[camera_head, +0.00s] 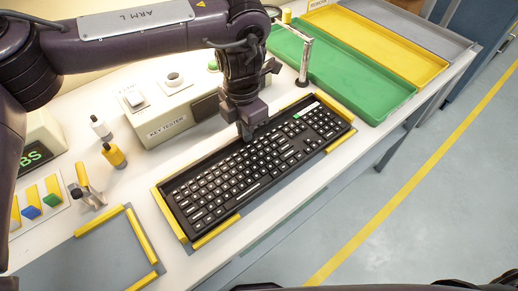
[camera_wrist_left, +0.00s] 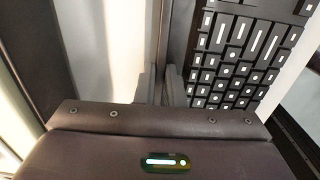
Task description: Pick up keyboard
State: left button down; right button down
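The black keyboard (camera_head: 250,165) with white-marked keys lies in a holder with yellow edge strips (camera_head: 172,212) on the white bench. A green mark shows near its far right corner. My left gripper (camera_head: 246,132) points down at the middle of its rear edge. In the left wrist view the two fingers (camera_wrist_left: 163,86) stand close together, with a thin strip of the keyboard's rear rim between them. The keyboard's keys (camera_wrist_left: 240,60) show to the right of the fingers. The keyboard rests low in the holder, with no visible gap beneath it. My right gripper is not in view.
The key tester box (camera_head: 170,118) stands close behind the keyboard. Green (camera_head: 345,88), yellow (camera_head: 385,42) and grey (camera_head: 425,20) trays lie at the back right. A metal post (camera_head: 304,62) stands beside the green tray. An empty grey mat (camera_head: 85,262) lies front left.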

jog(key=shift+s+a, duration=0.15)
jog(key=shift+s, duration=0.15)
pick_arm(q)
jog(key=shift+r, duration=0.1)
